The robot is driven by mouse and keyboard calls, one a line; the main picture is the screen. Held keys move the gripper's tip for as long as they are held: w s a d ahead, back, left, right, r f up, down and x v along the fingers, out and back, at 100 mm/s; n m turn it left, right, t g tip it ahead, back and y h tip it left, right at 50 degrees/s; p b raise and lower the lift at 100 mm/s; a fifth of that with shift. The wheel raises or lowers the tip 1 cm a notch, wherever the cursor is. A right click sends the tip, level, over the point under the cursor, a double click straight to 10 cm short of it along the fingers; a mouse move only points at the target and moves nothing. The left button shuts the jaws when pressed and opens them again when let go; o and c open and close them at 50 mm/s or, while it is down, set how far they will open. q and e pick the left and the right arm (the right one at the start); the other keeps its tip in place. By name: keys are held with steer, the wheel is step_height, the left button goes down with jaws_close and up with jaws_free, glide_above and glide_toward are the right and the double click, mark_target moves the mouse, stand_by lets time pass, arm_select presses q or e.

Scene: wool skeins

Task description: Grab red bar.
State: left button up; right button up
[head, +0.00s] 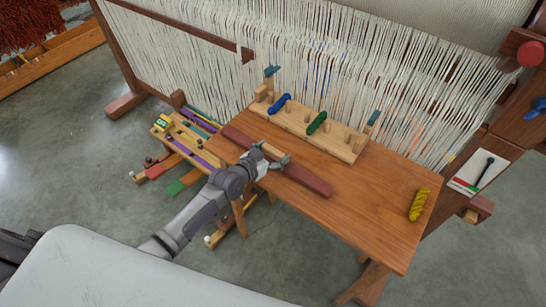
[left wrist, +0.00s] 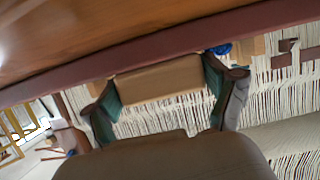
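A long dark red bar (head: 306,178) lies across the wooden table (head: 375,215), running from upper left to lower right. My left gripper (head: 276,162) is over the middle of the bar and hides part of it. In the left wrist view, the two fingers with green pads (left wrist: 160,83) stand wide apart. The bar (left wrist: 150,52) crosses that view just beyond the fingertips, roughly along the line between them. Nothing is clamped; whether a fingertip touches the bar I cannot tell. My right gripper is not in view.
A peg board (head: 335,143) with a blue skein (head: 280,103) and a green skein (head: 317,123) stands behind the bar. A yellow skein (head: 419,204) lies at the right. The loom's white threads (head: 320,60) rise behind. A rack of coloured sticks (head: 188,140) is at the left.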

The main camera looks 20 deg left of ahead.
arm_select(q)
steer(key=c, duration=0.8)
steer(key=shift+o, duration=0.2)
steer(key=shift+r, duration=0.1)
